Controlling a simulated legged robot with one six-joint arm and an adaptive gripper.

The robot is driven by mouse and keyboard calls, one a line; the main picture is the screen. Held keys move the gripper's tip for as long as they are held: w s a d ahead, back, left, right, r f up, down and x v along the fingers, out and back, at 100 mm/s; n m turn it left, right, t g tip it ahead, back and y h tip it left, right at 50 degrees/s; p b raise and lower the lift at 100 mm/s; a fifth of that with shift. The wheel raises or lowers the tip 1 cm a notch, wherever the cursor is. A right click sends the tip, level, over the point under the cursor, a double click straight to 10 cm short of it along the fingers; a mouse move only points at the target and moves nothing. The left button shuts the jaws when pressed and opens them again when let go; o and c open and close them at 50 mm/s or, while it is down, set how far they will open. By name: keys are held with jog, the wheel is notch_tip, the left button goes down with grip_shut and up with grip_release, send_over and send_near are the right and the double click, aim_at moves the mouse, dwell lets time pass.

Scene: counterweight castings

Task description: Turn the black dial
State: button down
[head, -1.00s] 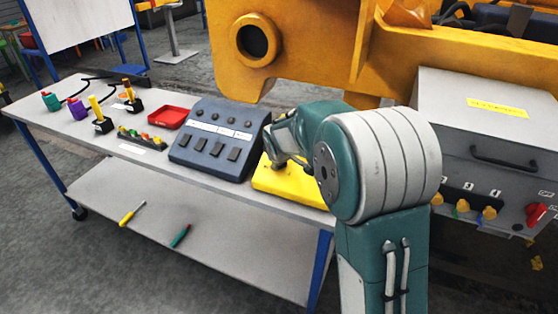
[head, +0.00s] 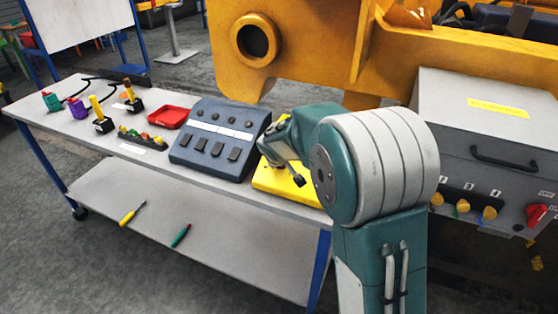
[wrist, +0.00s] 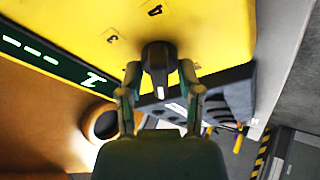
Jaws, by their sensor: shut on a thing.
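The black dial (wrist: 158,58) sits on a yellow panel (wrist: 70,18) in the wrist view, with the numbers 3 and 4 printed on the panel near it. My gripper (wrist: 160,76) has a finger on each side of the dial and is shut on it. In the head view the yellow box (head: 272,184) lies on the bench, and my gripper (head: 284,158) is over it. The dial is hidden there behind my gripper and wrist. I cannot tell which number the dial points to.
A dark blue sloped console (head: 218,140) stands close to the left of the yellow box. A red tray (head: 174,117) and several small joysticks are farther left on the bench (head: 165,170). A large yellow machine part (head: 310,40) is behind, and a grey box (head: 490,110) is at right.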

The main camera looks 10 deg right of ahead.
jog(key=shift+w+a+r, duration=0.15)
jog(key=shift+r, duration=0.05)
jog(key=c, duration=0.7)
grip_release()
jog(key=shift+o, duration=0.3)
jog(key=shift+a+f, duration=0.1)
jog(key=v, duration=1.1)
jog(key=shift+s+a+r, duration=0.2)
jog(key=shift+s+r, duration=0.1)
